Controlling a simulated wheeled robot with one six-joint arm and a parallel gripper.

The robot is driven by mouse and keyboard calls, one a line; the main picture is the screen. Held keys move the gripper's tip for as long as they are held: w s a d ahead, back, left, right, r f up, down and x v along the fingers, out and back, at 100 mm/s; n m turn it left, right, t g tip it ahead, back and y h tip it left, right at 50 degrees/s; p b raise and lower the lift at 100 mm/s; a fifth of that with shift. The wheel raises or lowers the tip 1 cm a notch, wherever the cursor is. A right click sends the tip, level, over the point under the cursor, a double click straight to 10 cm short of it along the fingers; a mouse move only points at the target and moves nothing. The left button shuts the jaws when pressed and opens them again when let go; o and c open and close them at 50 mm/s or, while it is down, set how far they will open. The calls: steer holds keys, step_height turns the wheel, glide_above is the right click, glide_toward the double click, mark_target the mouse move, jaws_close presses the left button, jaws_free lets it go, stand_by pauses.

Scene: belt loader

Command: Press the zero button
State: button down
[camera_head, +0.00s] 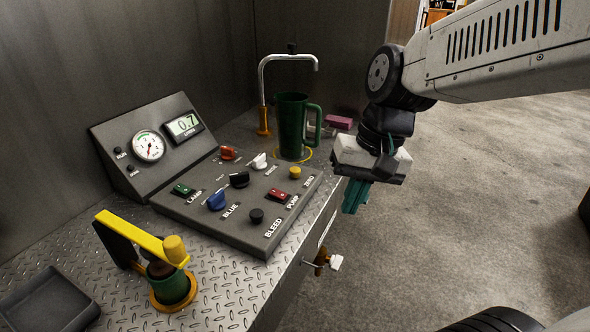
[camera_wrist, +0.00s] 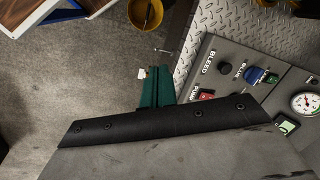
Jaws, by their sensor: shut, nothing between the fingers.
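The zero button is a small round yellow knob (camera_head: 295,173) near the right edge of the sloped grey control panel (camera_head: 240,226), beside the ZERO label. My gripper (camera_head: 354,198) has teal fingers pressed together, empty, pointing down. In the head view it appears right of the panel's right edge, apart from the button. In the wrist view the shut fingers (camera_wrist: 155,88) lie left of the panel (camera_wrist: 225,62), and the zero button is not visible there.
The panel also holds a red pump switch (camera_head: 278,195), a black bleed knob (camera_head: 256,215), a blue knob (camera_head: 216,200), a white knob (camera_head: 259,161) and others. A green mug (camera_head: 292,128) stands behind it. Open floor (camera_head: 440,200) lies to the right.

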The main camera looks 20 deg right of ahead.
steer(key=w+a+f+m+t+y, duration=0.1)
steer(key=w+a+m+t+y, duration=0.2)
steer(key=w+m, duration=0.95)
step_height(320, 180, up, 3)
steer(key=m+t+h, duration=0.1)
steer(key=m+t, duration=0.4)
steer(key=m, duration=0.1)
glide_above(299, 171)
steer(key=shift+w+f, duration=0.15)
steer(key=shift+f, duration=0.05)
steer(key=shift+f, duration=4.45)
steer(key=shift+f, duration=0.1)
steer(key=shift+f, duration=0.3)
